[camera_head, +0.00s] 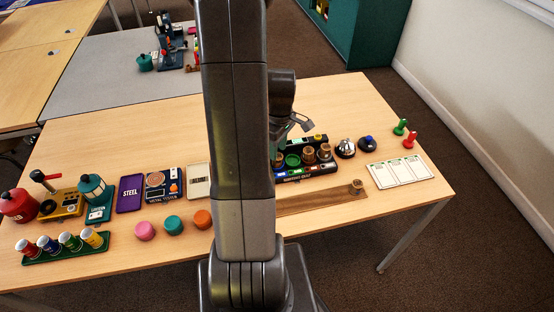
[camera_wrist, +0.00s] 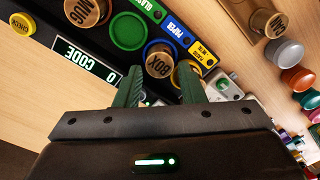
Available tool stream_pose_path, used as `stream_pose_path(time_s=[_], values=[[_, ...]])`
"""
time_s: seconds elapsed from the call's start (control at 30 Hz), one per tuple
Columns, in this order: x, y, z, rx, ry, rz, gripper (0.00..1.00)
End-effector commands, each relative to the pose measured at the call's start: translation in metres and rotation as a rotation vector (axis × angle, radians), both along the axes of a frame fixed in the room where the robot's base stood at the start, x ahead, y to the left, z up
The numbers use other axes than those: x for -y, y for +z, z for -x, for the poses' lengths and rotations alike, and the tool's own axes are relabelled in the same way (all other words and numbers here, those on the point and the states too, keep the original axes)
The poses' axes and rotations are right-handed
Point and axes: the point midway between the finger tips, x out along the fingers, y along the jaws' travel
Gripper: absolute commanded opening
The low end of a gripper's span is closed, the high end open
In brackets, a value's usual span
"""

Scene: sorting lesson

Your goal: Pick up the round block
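Several round wooden blocks are in view; I cannot tell which one the task means. One marked BOX (camera_wrist: 159,62) sits in a blue-rimmed socket of the dark sorting tray (camera_head: 306,170), just beyond my fingertips. Another, marked MUG (camera_wrist: 87,10), stands at the top left of the wrist view. A third is partly hidden behind my right finger. One more round wooden block (camera_head: 357,186) stands on the wooden strip, right of the tray; it also shows in the wrist view (camera_wrist: 268,23). My gripper (camera_head: 293,127) is open and empty above the tray; its green fingers (camera_wrist: 159,82) are apart.
A green socket (camera_wrist: 128,31) in the tray is empty. Pink (camera_head: 145,231), teal (camera_head: 174,225) and orange (camera_head: 202,219) round pieces lie at the front left. A bell (camera_head: 346,148) and white cards (camera_head: 400,172) are right of the tray. My arm hides the table's middle.

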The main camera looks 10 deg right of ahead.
Motion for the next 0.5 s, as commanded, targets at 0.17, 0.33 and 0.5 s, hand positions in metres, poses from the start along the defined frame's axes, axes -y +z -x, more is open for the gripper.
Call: stream_pose_path(time_s=[0.17, 0.33, 0.5], values=[[-0.001, -0.025, 0.002, -0.006, 0.000, -0.001, 0.36], [-0.001, -0.038, 0.001, -0.001, 0.001, 0.000, 0.36], [-0.001, -0.039, 0.001, 0.000, 0.001, 0.000, 0.36]])
